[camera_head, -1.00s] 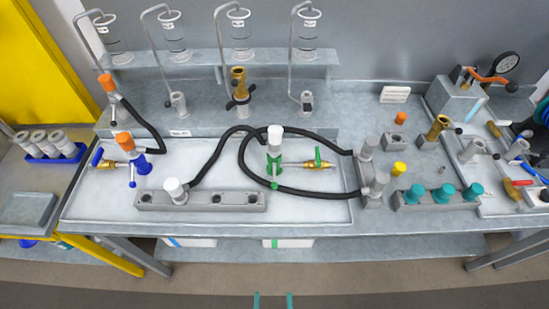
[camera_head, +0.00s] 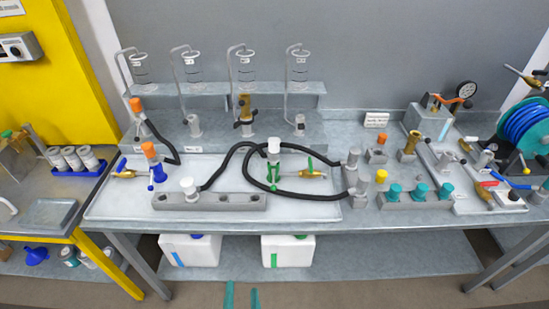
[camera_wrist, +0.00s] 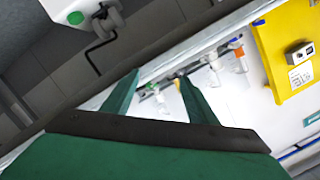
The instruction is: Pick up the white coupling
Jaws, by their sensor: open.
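Two white-topped pieces show in the head view. One white coupling (camera_head: 188,186) sits in the left end of a long grey block (camera_head: 225,202), joined to a black hose (camera_head: 222,168). Another white piece (camera_head: 274,147) stands on top of a green-handled valve (camera_head: 272,170) to its right. I cannot tell for certain which one is meant. My gripper (camera_head: 242,296) is open and empty at the bottom edge of the head view, nearer to me than the bench front. In the wrist view its open fingers (camera_wrist: 158,77) have nothing held between them.
The metal bench (camera_head: 400,236) carries orange-topped valves (camera_head: 150,152) at left and teal knobs (camera_head: 420,191) at right. Black hoses loop over the middle. White drums (camera_head: 288,251) stand on the lower shelf. A side table with a grey tray (camera_head: 50,214) is at left.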

